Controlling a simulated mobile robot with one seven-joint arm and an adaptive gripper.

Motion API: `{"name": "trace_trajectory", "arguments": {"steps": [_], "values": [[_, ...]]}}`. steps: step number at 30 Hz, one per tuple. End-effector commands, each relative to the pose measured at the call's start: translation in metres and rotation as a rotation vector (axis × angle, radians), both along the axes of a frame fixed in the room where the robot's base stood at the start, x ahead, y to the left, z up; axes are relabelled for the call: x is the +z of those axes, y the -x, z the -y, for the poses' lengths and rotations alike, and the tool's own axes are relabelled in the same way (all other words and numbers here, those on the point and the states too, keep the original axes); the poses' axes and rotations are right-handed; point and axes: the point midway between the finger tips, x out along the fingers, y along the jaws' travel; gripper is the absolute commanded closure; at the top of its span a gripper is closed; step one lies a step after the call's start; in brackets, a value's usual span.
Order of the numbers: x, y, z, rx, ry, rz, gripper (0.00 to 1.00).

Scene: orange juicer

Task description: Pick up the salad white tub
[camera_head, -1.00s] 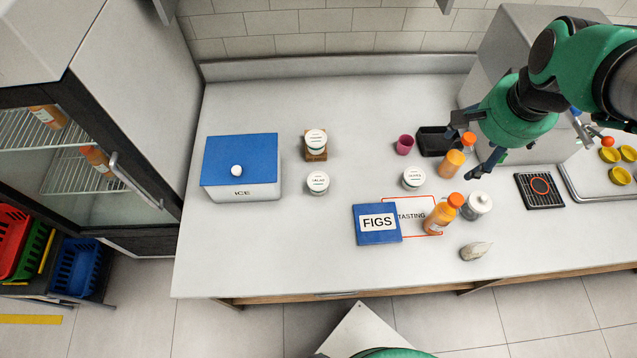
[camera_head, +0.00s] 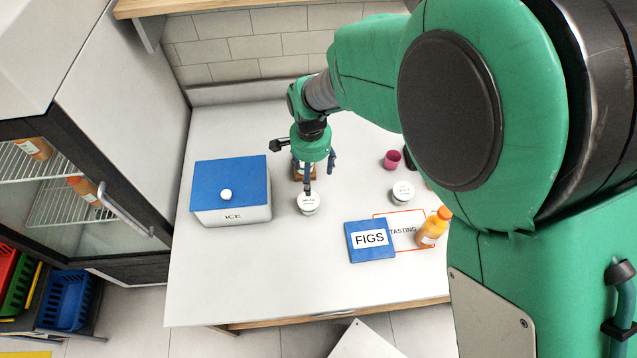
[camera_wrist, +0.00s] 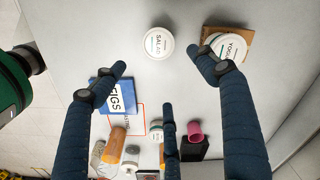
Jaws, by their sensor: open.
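The salad white tub (camera_head: 308,204) is a small round white tub on the counter, right of the ice box. In the wrist view its lid (camera_wrist: 159,43), labelled SALAD, lies ahead of and between the two outer fingertips. My gripper (camera_head: 308,172) is open and empty, with its fingers spread. In the head view one finger overlaps the tub's far edge; contact cannot be told. In the wrist view my gripper (camera_wrist: 157,62) has its right fingertip beside the yogurt tub (camera_wrist: 228,47).
The yogurt tub's wooden stand (camera_wrist: 238,35) is close to my right finger. The ice box (camera_head: 231,190) stands left of the salad tub. The FIGS box (camera_head: 370,241), another white tub (camera_head: 403,192), a magenta cup (camera_head: 391,160) and an orange bottle (camera_head: 433,228) stand to the right.

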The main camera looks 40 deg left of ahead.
Motion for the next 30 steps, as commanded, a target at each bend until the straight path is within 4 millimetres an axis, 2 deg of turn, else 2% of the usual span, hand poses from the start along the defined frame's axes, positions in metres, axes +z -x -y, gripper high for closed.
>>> {"name": "trace_trajectory", "arguments": {"steps": [5, 15, 20, 30], "values": [[-0.013, 0.01, -0.012, 0.0, 0.008, -0.005, 0.27], [-0.014, 0.011, -0.012, -0.001, 0.009, -0.005, 0.27], [-0.021, 0.011, -0.011, -0.001, 0.01, -0.006, 0.27], [-0.068, 0.011, -0.011, -0.001, 0.012, -0.007, 0.27]]}}
